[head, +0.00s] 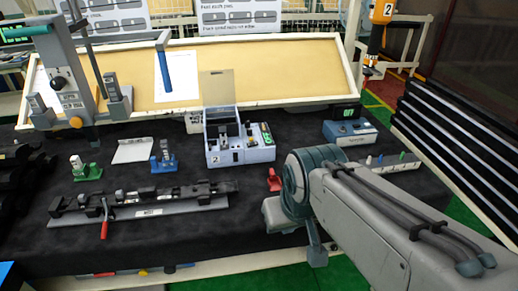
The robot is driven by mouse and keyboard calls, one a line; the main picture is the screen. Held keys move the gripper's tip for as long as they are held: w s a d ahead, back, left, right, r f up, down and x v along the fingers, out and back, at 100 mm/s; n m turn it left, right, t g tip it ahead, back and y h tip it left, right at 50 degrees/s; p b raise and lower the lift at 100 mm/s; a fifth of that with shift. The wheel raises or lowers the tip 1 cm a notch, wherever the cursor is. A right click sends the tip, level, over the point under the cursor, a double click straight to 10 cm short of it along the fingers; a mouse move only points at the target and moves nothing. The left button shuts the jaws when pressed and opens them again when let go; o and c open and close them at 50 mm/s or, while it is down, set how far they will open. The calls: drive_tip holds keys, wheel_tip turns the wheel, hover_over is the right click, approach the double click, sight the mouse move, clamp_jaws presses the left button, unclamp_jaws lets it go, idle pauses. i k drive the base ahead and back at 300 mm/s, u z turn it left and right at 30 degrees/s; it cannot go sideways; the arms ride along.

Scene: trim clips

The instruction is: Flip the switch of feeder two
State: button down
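A pale grey-blue unit (240,156) marked "2" stands at the middle of the dark bench, with its tan lid raised. I take it to be feeder two. Its left part is an open compartment with small dark parts. Its right part carries small controls and a green strip (266,133). Which control is the switch, and its position, are too small to tell. My arm reaches in from the lower right and ends in front of the bench, right of the unit. I cannot make out gripper fingers.
A blue box (350,133) with a display reading "OFF" stands at right. A long clamp rail (150,211) with a red handle lies at front left. A grey press (70,75) stands at left. A red part (274,180) sits between the unit and my arm.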

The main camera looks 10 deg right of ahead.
sight(255, 144)
drive_tip(key=z, duration=0.15)
drive_tip(key=i, duration=0.95)
drive_tip(key=u, duration=0.05)
